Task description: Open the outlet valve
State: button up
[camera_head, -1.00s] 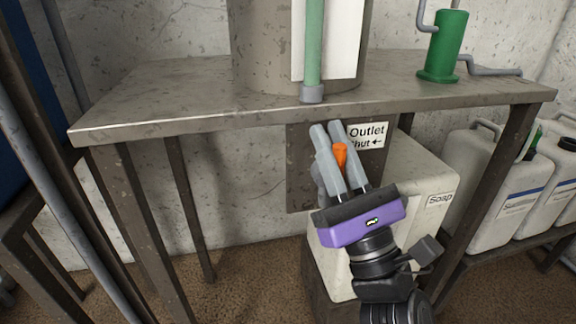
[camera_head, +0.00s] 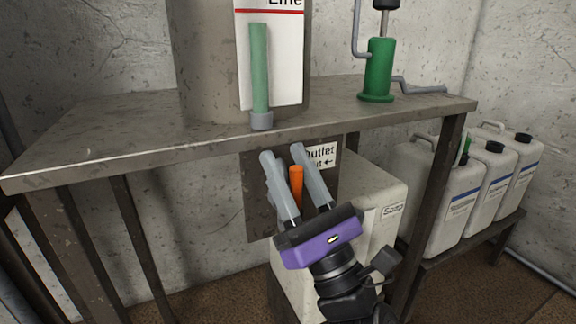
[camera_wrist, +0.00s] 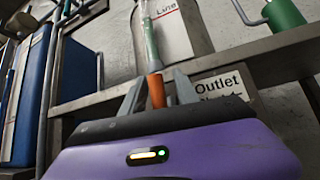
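The outlet valve's orange handle (camera_head: 296,186) stands upright under the table edge, in front of a dark plate (camera_head: 262,205). My gripper (camera_head: 283,152) is open, with one grey finger on each side of the handle. Gaps show between the handle and the fingers in the head view. The wrist view also shows the orange handle (camera_wrist: 156,90) between the fingers. A white label (camera_head: 321,156) reads "Outlet" with a left arrow below, partly covered by the right finger. The valve body is hidden behind my gripper.
The metal table (camera_head: 120,150) overhangs the valve, with a large tank (camera_head: 207,60) and a green pump (camera_head: 378,72) on it. A soap container (camera_head: 375,190) stands close behind my gripper. White jugs (camera_head: 445,200) stand at right.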

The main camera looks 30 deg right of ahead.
jog(key=b+v, duration=0.3)
jog(key=v, duration=0.3)
jog(key=shift+s+f+b, duration=0.1)
jog(key=shift+f+b, duration=0.2)
jog(key=shift+s+d+f, duration=0.1)
jog(key=shift+s+f, duration=0.2)
jog(key=shift+s, duration=0.25)
jog(key=b, duration=0.2)
send_near(301, 195)
jog(key=v, duration=0.2)
jog(key=shift+s+f, duration=0.1)
jog(key=shift+s, duration=0.2)
